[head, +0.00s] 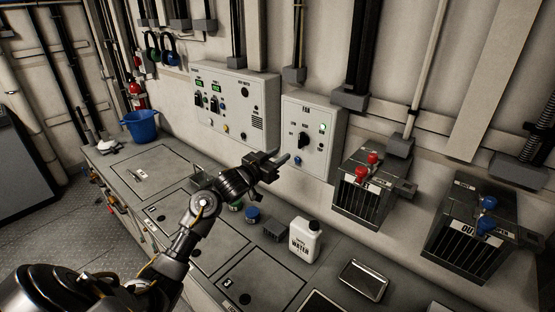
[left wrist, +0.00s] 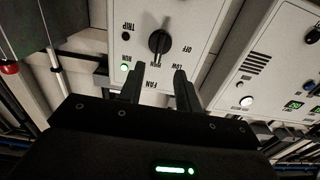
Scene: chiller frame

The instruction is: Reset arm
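My left arm reaches over the bench, and its gripper (head: 280,164) is just in front of the grey FAN panel (head: 328,110). In the left wrist view the two fingers of this gripper (left wrist: 160,88) stand apart with nothing between them. The panel's black rotary knob (left wrist: 159,42) shows just beyond the fingertips, apart from them; it also shows in the head view (head: 304,142). The green lamp (left wrist: 124,67) beside the knob is lit. My right gripper is in neither view.
A larger control panel (head: 235,105) hangs to the left. A white water jug (head: 305,242), a blue-capped jar (head: 253,215) and a metal tray (head: 363,280) are on the bench. Units with red knobs (head: 362,190) and blue knobs (head: 470,226) stand right. A blue bucket (head: 140,126) is far left.

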